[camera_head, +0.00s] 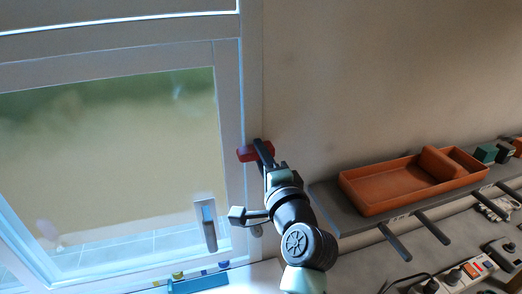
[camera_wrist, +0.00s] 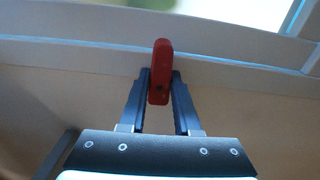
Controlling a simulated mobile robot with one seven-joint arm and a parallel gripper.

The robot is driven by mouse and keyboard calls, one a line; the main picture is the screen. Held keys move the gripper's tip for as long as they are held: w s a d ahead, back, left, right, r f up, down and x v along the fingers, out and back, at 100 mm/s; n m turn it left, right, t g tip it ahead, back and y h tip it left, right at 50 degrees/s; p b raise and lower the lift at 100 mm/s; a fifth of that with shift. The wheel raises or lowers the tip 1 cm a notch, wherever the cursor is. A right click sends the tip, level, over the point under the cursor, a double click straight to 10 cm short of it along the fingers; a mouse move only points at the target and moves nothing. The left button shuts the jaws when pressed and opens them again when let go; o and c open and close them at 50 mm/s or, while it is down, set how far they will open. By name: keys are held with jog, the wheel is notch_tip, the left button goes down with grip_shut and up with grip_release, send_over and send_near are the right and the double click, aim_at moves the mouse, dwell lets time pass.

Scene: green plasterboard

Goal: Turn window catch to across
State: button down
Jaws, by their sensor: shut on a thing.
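The window catch is a red lever (camera_head: 247,154) on the right side of the white window frame (camera_head: 229,110). In the head view it lies about sideways, with its left end over the frame. In the wrist view the red catch (camera_wrist: 160,60) stands up between the two dark fingers. My gripper (camera_head: 259,149) reaches up to it from below right and is shut on it; it also shows in the wrist view (camera_wrist: 159,88). The catch's mount is hidden behind the lever and my fingers.
A grey shelf (camera_head: 330,212) on the right wall carries an orange tray (camera_head: 375,201). A teal block (camera_head: 486,153) stands beyond the tray. The wall above the shelf is clear.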

jog(key=shift+m, duration=0.3)
jog(key=c, duration=0.6)
grip_release()
jog(key=shift+s, duration=0.1)
jog(key=b+v, duration=0.4)
jog(key=v, duration=0.9)
